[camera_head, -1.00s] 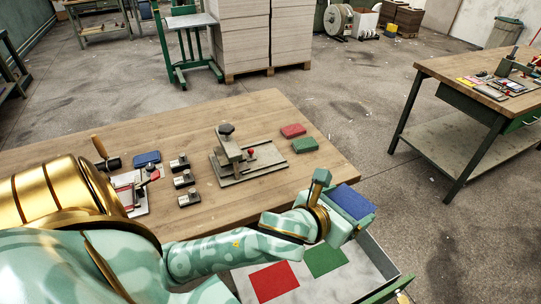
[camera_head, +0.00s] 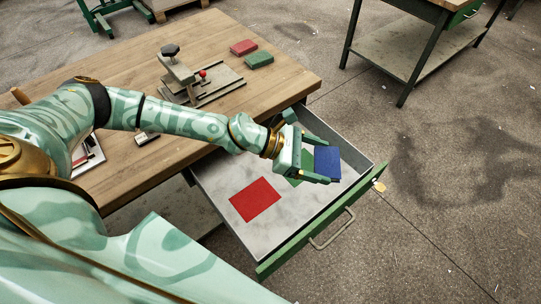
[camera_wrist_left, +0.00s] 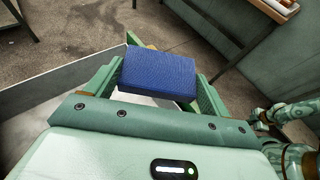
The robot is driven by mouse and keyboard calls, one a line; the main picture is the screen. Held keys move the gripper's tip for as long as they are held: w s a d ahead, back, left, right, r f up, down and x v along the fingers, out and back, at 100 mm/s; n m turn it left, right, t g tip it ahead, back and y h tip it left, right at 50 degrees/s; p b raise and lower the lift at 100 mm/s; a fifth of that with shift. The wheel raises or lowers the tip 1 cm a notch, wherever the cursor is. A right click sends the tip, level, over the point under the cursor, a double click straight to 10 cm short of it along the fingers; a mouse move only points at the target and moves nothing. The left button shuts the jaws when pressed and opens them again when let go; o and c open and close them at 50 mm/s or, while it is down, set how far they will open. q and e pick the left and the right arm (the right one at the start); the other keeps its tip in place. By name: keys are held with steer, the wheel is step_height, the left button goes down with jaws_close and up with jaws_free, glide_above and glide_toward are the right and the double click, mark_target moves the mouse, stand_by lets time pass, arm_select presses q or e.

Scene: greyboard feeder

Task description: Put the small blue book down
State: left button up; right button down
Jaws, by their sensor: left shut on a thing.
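The small blue book (camera_head: 327,163) is held between the fingers of my left gripper (camera_head: 318,160), over the open drawer (camera_head: 228,200). It also shows in the left wrist view (camera_wrist_left: 158,73), with a green finger on each side of it. From the head view I cannot tell whether the book touches the drawer floor. A red patch (camera_head: 255,199) lies flat on the drawer floor at the left. A green patch (camera_head: 304,166) beside the gripper is partly hidden by it.
The drawer's green front (camera_head: 322,222) with its handle forms the near right edge. On the wooden table (camera_head: 130,80) stand a clamp-like device (camera_head: 190,75), a red book (camera_head: 243,47) and a green book (camera_head: 259,60). Another table (camera_head: 420,50) stands at the back right.

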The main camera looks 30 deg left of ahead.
arm_select(q)
steer(key=b, duration=0.6)
glide_above(305, 198)
step_height(305, 198, down, 13)
steer(key=shift+a+f, duration=0.1)
steer(key=shift+f, duration=0.1)
step_height(305, 198, down, 6)
steer(key=b, duration=0.3)
steer(key=shift+r, duration=0.35)
arm_select(e)
steer(key=s+f+g, duration=0.1)
steer(key=s+f, duration=0.2)
steer(key=f, duration=0.5)
steer(key=shift+s+a+f, duration=0.15)
steer(key=shift+s+a, duration=0.05)
steer(key=shift+s, duration=0.2)
arm_select(q)
steer(key=shift+s, duration=0.1)
arm_select(e)
steer(key=shift+d, duration=0.1)
arm_select(q)
steer(key=shift+f, duration=0.2)
steer(key=o, duration=0.9)
arm_select(e)
steer(key=shift+f, duration=0.15)
arm_select(q)
steer(key=shift+r, duration=0.1)
